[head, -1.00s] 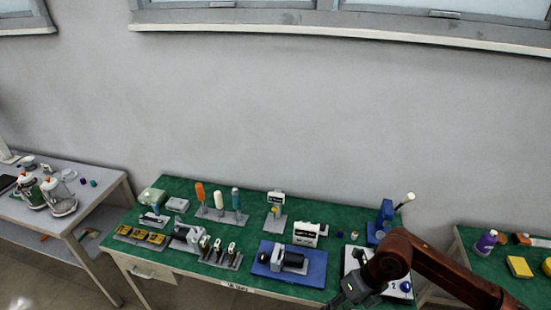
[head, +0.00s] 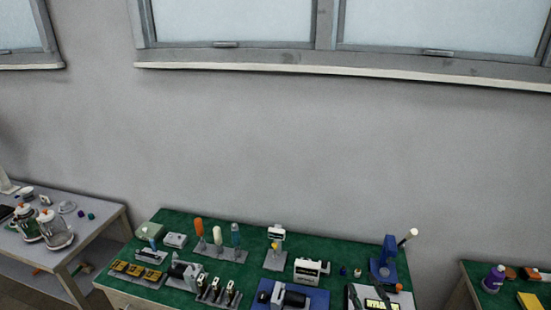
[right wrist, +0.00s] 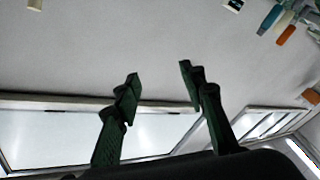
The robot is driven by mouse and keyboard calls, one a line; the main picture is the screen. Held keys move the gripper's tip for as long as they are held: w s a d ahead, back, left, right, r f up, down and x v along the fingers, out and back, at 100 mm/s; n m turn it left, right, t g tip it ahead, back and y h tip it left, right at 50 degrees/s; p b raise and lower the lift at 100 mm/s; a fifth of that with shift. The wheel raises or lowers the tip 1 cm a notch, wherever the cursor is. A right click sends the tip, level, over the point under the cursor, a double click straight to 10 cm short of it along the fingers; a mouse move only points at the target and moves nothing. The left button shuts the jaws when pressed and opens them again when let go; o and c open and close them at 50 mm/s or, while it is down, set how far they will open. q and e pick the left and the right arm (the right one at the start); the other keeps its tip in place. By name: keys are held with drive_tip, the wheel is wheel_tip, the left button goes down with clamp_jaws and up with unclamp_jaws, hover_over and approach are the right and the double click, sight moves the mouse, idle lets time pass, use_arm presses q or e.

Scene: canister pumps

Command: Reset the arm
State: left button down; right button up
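My right gripper (right wrist: 159,82) shows in the right wrist view with its two dark green fingers spread apart and nothing between them. Behind the fingers are the grey wall and the window, seen upside down. In the head view I cannot make out the right arm over the table. My left gripper is in neither view. A pump with a black motor (head: 288,297) sits on a blue mat (head: 318,299) at the front of the green table (head: 190,212).
The green table also holds upright tools (head: 217,236), yellow blocks (head: 136,270), a white box (head: 307,269) and a blue stand (head: 385,262). A grey side table (head: 95,233) with white-lidded canisters (head: 55,230) is at left. A purple bottle (head: 494,279) stands on a table at right.

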drive_tip(key=s+d+f+m+g+h, duration=0.2)
drive_tip(key=s+d+f+g, duration=0.15)
drive_tip(key=f, duration=0.35)
drive_tip(key=s+d+f+m+g+h, duration=0.2)
drive_tip(key=s+d+f+m, duration=0.15)
drive_tip(key=f, duration=0.35)
drive_tip(key=s+d+f+m+g+h, duration=0.2)
drive_tip(key=s+d+f, duration=0.15)
drive_tip(key=f, duration=0.35)
drive_tip(key=s+f+m+g+y, duration=0.1)
drive_tip(key=s+f+g, duration=0.3)
drive_tip(key=s+f, duration=0.45)
drive_tip(key=s+f+m+g+y, duration=0.1)
drive_tip(key=s+f+g, duration=0.35)
drive_tip(key=s, duration=0.75)
wheel_tip(320, 180, down, 29)
drive_tip(key=s+a+g, duration=0.1)
drive_tip(key=s, duration=0.1)
drive_tip(key=s+f+n+g, duration=0.1)
drive_tip(key=s+f, duration=1.7)
drive_tip(key=s, duration=0.3)
drive_tip(key=shift+f+g, duration=0.25)
drive_tip(key=shift+g, duration=0.05)
